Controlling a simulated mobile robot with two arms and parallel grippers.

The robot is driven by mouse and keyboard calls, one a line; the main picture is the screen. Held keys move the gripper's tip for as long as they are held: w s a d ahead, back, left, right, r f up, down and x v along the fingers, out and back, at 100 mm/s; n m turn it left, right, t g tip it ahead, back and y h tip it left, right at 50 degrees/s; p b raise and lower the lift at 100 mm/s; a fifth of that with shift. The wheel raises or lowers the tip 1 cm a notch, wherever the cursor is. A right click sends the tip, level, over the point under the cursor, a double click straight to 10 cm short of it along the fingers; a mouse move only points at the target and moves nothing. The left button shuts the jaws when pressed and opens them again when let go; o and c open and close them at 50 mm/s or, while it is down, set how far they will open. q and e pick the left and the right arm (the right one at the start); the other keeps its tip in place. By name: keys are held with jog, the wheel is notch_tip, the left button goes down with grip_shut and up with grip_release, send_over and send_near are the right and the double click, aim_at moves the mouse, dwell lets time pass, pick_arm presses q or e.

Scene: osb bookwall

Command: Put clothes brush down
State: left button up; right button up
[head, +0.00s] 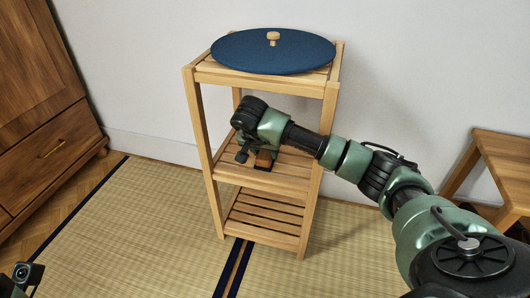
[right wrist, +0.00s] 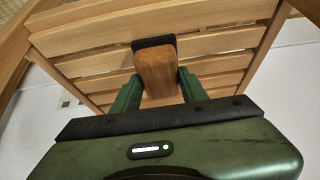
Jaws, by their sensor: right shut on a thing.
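The clothes brush is a brown wooden block with a dark part at its far end; it shows in the right wrist view (right wrist: 157,72) and partly in the head view (head: 264,159). My right gripper (head: 254,158) is shut on the brush, with its green fingers on either side of it in the right wrist view (right wrist: 158,88). The brush is at the slatted middle shelf (head: 290,176) of a wooden rack. I cannot tell whether it touches the slats. Part of the brush is hidden by the gripper. My left gripper is not clearly in view.
A dark blue round lid-like disc with a wooden knob (head: 272,52) covers the rack's top, close above my right arm. The rack's posts (head: 203,140) stand at both sides. A lower slatted shelf (head: 262,217) is empty. A wooden cabinet (head: 45,100) is at left, a wooden stool (head: 500,150) at right.

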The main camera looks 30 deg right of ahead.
jog(key=o, duration=1.4)
